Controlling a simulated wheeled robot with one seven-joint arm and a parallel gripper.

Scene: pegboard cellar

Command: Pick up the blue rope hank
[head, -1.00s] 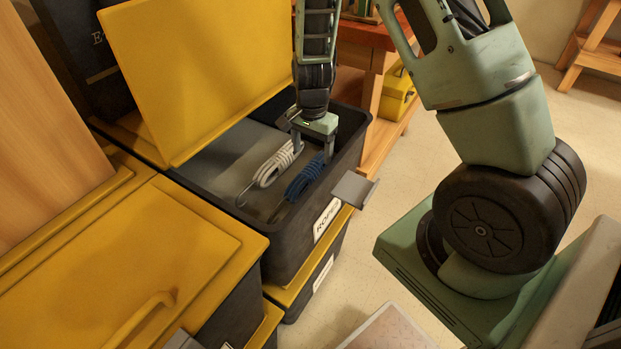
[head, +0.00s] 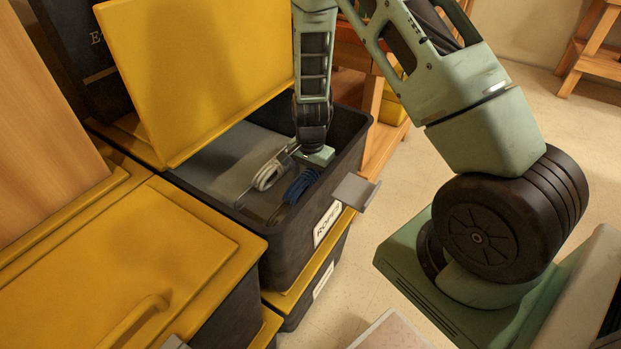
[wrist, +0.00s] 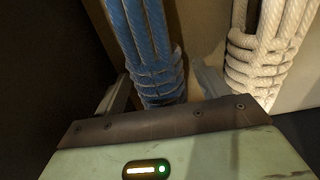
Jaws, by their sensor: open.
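The blue rope hank (head: 300,184) lies in the open black bin (head: 277,250), beside a white rope hank (head: 268,174). My gripper (head: 308,166) is down inside the bin, over the far part of the blue hank, which it partly hides. In the wrist view the blue hank (wrist: 150,50) runs between the two open fingers of my gripper (wrist: 163,88), its wrapped part close to the palm. The white hank (wrist: 262,45) is outside the right finger. I cannot tell whether either finger touches the blue rope.
The bin has a ROPES label (head: 327,223) and stands on another bin. A raised yellow lid (head: 195,75) stands behind it at the left. A closed yellow-lidded bin (head: 130,260) is at the front left. Bin walls surround my gripper closely.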

